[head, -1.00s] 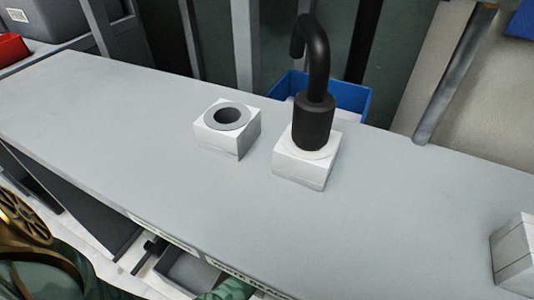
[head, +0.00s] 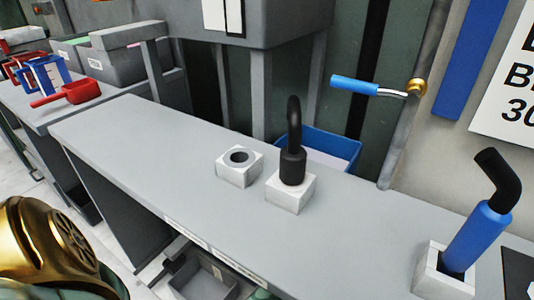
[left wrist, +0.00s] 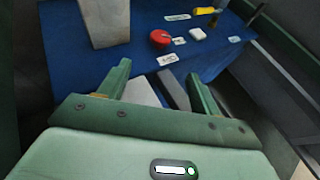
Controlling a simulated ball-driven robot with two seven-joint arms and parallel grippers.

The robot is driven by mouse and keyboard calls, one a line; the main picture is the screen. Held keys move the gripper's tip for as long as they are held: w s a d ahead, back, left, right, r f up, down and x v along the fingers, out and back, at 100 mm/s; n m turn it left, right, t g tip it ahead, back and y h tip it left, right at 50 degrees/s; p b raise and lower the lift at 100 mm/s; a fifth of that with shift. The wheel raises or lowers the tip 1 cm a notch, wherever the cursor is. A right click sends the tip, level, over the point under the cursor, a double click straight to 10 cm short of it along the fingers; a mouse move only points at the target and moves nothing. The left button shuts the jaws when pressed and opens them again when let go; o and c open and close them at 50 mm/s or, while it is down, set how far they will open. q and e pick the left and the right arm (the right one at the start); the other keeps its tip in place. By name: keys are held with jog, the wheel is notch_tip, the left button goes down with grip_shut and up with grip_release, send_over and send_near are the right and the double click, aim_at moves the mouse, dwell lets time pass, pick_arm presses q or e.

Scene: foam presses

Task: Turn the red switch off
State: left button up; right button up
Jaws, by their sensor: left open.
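A round red knob (left wrist: 160,38) sits on a blue surface (left wrist: 90,70) in the left wrist view, beside small white labels. It may be the red switch, but its setting is too small to tell. My left gripper (left wrist: 159,70) shows in the left wrist view with its two green fingers apart. The knob appears beyond the fingertips, apart from them. Nothing is clearly held; a light grey piece and a dark grey bar show behind the fingers. No red switch can be made out in the head view. My right gripper is in neither view.
A grey bench (head: 150,170) carries a white block with a hole (head: 239,170), a white block holding a black hook (head: 293,160) and a blue-black bent handle (head: 480,225). A red scoop (head: 82,93) lies farther left. A blue-handled lever (head: 355,86) sticks out at the wall.

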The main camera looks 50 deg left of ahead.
pick_arm(q)
jog(key=shift+s+d+r, duration=0.15)
jog(key=shift+r, duration=0.05)
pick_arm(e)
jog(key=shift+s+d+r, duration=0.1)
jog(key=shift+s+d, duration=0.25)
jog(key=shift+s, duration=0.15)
